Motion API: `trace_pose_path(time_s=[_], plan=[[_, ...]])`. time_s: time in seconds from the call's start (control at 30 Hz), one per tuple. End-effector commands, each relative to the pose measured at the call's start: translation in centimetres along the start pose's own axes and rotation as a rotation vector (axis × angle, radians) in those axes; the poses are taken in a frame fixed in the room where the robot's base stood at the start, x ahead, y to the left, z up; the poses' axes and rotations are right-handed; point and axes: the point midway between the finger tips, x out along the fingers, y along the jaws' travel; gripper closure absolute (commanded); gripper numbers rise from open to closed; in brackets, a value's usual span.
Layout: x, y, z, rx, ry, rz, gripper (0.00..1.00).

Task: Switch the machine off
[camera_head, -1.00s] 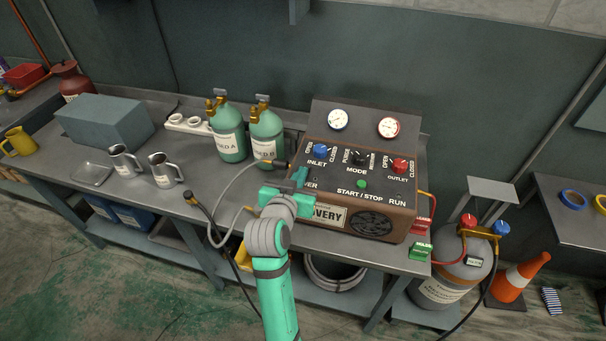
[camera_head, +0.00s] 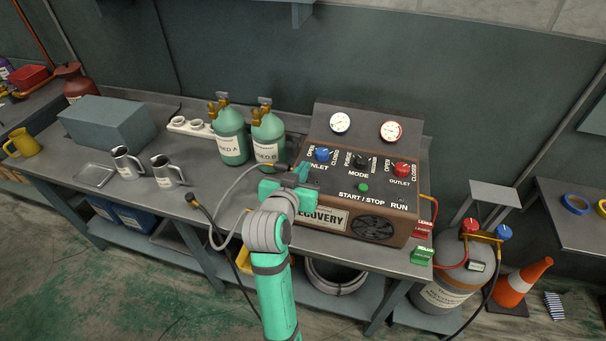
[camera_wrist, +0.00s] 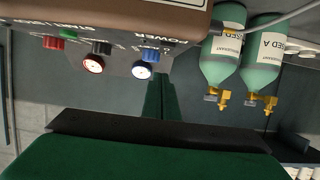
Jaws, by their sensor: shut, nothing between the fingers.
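The brown recovery machine (camera_head: 312,215) stands on the bench, with gauges on its raised back panel. Its sloped top carries a blue inlet knob (camera_head: 322,155), a black mode knob (camera_head: 360,160), a red outlet knob (camera_head: 402,169) and a green start/stop button (camera_head: 363,187). My gripper (camera_head: 300,174) is shut and empty over the top's left front, hiding the power label and any switch there. In the wrist view the machine hangs inverted along the upper edge, with the POWER label (camera_wrist: 166,31) readable. My shut fingers (camera_wrist: 160,92) point toward the label's side; I cannot tell whether they touch anything.
Two green refrigerant cylinders (camera_head: 230,138) (camera_head: 268,138) stand left of the machine. A grey hose (camera_head: 222,200) curves beside my arm. Red and green tags (camera_head: 422,256) are at the machine's right. Metal jugs (camera_head: 126,163) stand farther left.

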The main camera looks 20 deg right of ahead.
Motion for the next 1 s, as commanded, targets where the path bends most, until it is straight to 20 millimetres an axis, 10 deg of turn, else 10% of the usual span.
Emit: trace_pose_path(time_s=[0.6,1.0], plan=[[-9.0,-0.1,0.1,0.0,0.002,-0.002,1.0],[-10.6,-0.1,0.4,0.0,0.001,-0.002,1.0]])
